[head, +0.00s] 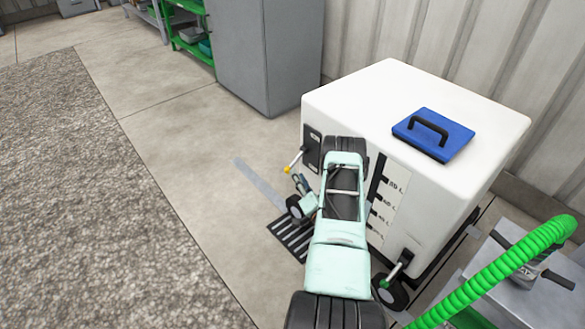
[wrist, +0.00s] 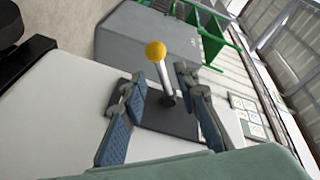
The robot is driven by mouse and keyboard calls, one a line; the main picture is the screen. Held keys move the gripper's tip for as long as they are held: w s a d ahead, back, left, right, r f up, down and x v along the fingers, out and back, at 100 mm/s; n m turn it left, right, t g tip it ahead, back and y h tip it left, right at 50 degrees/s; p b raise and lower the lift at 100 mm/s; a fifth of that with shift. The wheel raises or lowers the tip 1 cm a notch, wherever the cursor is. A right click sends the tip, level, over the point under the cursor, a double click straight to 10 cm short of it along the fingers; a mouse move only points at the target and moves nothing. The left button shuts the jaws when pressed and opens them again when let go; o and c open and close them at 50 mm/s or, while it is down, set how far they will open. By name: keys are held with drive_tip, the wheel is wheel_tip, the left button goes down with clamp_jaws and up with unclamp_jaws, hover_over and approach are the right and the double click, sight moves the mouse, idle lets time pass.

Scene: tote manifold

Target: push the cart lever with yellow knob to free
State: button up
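The cart lever has a yellow knob (head: 287,169) on a pale shaft and comes out of a dark plate (head: 312,148) on the white tote's left side. In the wrist view the yellow knob (wrist: 155,51) and shaft stand between my two fingers, with the dark plate (wrist: 165,118) behind. My gripper (wrist: 165,95) is open, with a finger on each side of the lever and gaps to both. In the head view my gripper (head: 300,185) is small and partly hidden by my arm, just below the knob.
The white tote (head: 400,100) carries a blue lid with a black handle (head: 432,135). A green hose (head: 500,270) curves at the lower right. A grey cabinet (head: 265,55) and green shelf (head: 190,35) stand behind. Floor left of the lever is clear.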

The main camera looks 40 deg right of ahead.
sight(291, 166)
drive_tip(key=b+x, duration=0.2)
drive_tip(key=x, duration=0.5)
clamp_jaws()
drive_tip(key=shift+a+f, duration=0.1)
drive_tip(key=shift+a, duration=0.05)
